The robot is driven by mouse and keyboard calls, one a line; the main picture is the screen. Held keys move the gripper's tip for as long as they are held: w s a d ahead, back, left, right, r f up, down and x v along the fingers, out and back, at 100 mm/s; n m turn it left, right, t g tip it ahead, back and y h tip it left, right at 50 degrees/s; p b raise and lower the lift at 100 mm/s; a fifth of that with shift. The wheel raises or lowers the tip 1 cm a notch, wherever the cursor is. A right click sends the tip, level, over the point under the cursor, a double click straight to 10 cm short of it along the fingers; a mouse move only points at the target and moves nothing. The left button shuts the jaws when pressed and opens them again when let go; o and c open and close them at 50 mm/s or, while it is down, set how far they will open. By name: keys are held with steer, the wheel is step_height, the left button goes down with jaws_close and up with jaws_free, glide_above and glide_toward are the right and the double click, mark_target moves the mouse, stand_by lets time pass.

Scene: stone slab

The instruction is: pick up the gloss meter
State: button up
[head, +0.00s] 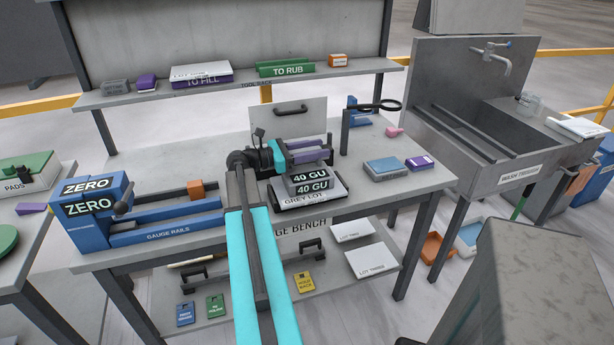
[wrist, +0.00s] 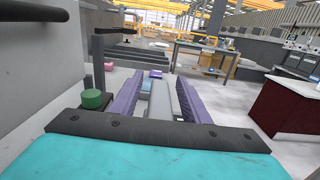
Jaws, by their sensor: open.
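The gloss meter (head: 309,182) is a grey block with "40 GU" labels. It sits on a pale slab marked GREY LOT (head: 311,199) on the bench. My gripper (head: 326,150) has purple-padded fingers and is open at the meter's upper side, reaching across it to the right. In the wrist view my gripper (wrist: 160,77) shows the two fingers apart, with a grey body, seemingly the gloss meter (wrist: 161,100), between them. Whether the pads touch it I cannot tell. My arm and the fingers hide part of the meter's top and left in the head view.
Blue gauge rails (head: 170,233) with a ZERO block stand left on the bench. A magnifier on a post (head: 346,128) stands behind right. The bench's front right is clear.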

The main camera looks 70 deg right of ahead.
jaws_close()
stand_by(1.4)
